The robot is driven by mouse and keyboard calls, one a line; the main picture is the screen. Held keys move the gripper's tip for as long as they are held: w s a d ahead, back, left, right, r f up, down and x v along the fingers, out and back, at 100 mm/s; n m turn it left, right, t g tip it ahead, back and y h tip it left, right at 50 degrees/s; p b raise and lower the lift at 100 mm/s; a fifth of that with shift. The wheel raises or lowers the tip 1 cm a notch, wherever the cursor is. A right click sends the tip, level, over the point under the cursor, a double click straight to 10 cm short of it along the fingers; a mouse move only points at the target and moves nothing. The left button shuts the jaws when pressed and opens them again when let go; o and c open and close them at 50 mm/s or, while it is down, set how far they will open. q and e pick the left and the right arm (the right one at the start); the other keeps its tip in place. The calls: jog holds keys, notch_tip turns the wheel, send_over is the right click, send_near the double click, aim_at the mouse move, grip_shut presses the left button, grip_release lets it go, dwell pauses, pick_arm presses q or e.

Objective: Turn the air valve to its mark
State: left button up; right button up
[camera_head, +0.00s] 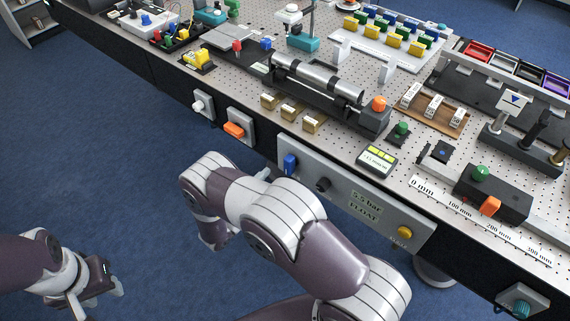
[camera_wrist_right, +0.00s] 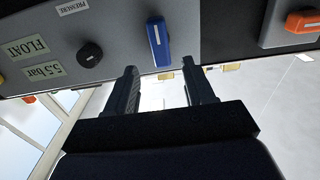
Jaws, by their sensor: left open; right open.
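The likely air valve is a blue lever (camera_head: 290,165) at the left end of the grey front panel (camera_head: 345,196); no readable mark shows beside it. In the right wrist view the blue lever (camera_wrist_right: 158,45) runs nearly straight up and down. My right gripper (camera_wrist_right: 160,68) is open, its two fingertips apart at either side of the lever's near end, with gaps showing on both sides. In the head view my right arm hides most of this gripper. My left gripper (camera_head: 102,287) is open and empty over the floor at the lower left, far from the panel.
An orange lever (camera_head: 234,130) sits on a separate plate to the left. The tabletop above is crowded with fixtures.

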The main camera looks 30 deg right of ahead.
aim_at(286, 166)
jog(key=p+x, duration=0.1)
jog(key=x, duration=0.5)
jog(key=shift+w+d, duration=0.1)
jog(key=shift+d, duration=0.05)
grip_shut()
